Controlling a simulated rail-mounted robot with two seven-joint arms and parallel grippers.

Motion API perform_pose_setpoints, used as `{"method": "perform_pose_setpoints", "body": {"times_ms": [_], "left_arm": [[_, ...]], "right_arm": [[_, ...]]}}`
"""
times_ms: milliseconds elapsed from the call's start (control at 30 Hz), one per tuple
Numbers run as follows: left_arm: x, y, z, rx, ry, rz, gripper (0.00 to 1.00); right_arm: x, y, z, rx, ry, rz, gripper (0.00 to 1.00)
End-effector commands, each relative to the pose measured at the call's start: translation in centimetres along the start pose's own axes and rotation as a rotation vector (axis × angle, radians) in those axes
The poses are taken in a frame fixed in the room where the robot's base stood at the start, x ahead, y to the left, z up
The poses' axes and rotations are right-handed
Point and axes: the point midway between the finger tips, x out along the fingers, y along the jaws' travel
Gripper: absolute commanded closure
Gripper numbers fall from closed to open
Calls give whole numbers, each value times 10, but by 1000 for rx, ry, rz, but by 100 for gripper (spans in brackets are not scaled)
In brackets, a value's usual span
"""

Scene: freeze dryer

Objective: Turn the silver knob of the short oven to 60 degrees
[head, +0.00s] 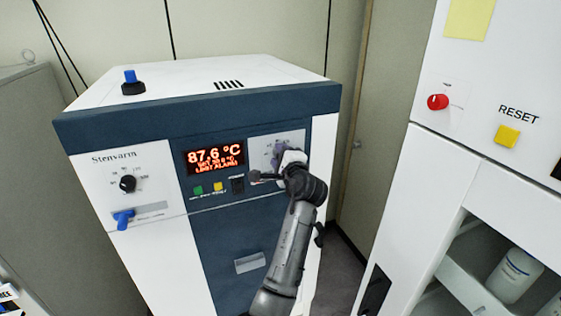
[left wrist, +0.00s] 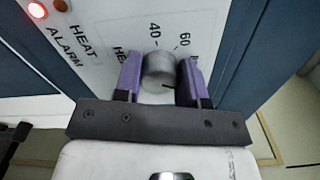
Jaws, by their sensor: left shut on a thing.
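The short oven (head: 90,165) is a white and dark blue cabinet marked Stenvarm. Its red display (head: 215,157) reads 87.6 °C, with smaller set and alarm lines below. The silver knob (left wrist: 158,72) is on the upper right panel, beside scale marks 40 and 60 in the left wrist view. My left gripper (head: 282,152) reaches that panel. Its purple fingers (left wrist: 161,80) stand on either side of the knob and are shut on it. The knob's pointer is hard to make out. In the head view the gripper mostly hides the knob. My right gripper is not in view.
The oven also has a black dial (head: 128,184), a blue lever (head: 123,219), and green and yellow buttons (head: 218,187). A white unit with a red knob (head: 437,102) and a yellow reset button (head: 507,136) stands at the right, across a narrow gap.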

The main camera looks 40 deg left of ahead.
Motion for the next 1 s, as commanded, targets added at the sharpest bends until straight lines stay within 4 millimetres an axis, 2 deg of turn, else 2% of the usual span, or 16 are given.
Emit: {"method": "perform_pose_setpoints", "body": {"times_ms": [100,1000], "left_arm": [[0,4,-1,-113,-1,-1,86],[0,4,-2,-954,1,-1,86]], "right_arm": [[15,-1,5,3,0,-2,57],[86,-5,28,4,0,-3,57]]}}
